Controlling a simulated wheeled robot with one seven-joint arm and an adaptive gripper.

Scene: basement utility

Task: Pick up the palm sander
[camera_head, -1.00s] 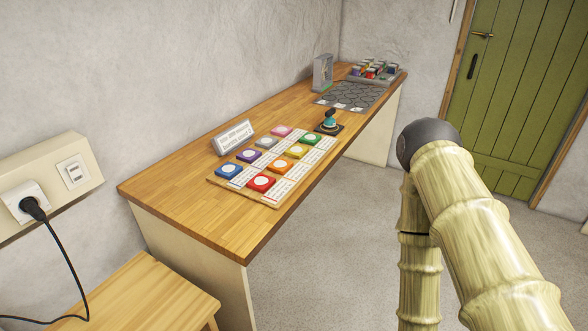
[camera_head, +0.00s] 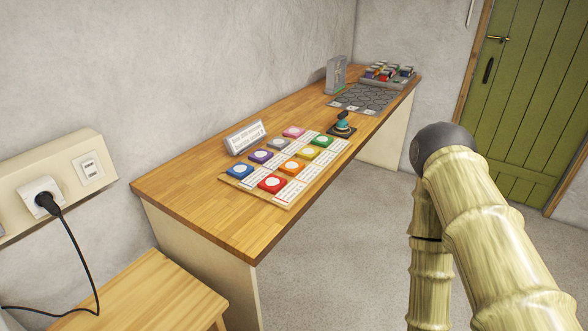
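A small teal and black tool (camera_head: 343,124), which looks like the palm sander, stands on a dark square pad (camera_head: 351,132) on the wooden bench (camera_head: 205,205). It sits near the bench's front edge, just beyond a board of coloured squares. My bamboo-textured arm with a dark rounded joint is at the right of the head view, in front of the bench. My gripper is not in view.
The board (camera_head: 240,185) carries several coloured squares with white discs; a small sign (camera_head: 245,138) stands behind it. Farther back are a grey mat (camera_head: 362,98), a grey upright holder (camera_head: 336,75) and a tray (camera_head: 385,82) of coloured items. A wooden stool (camera_head: 150,290) stands at front left. Floor (camera_head: 330,240) right of the bench is clear.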

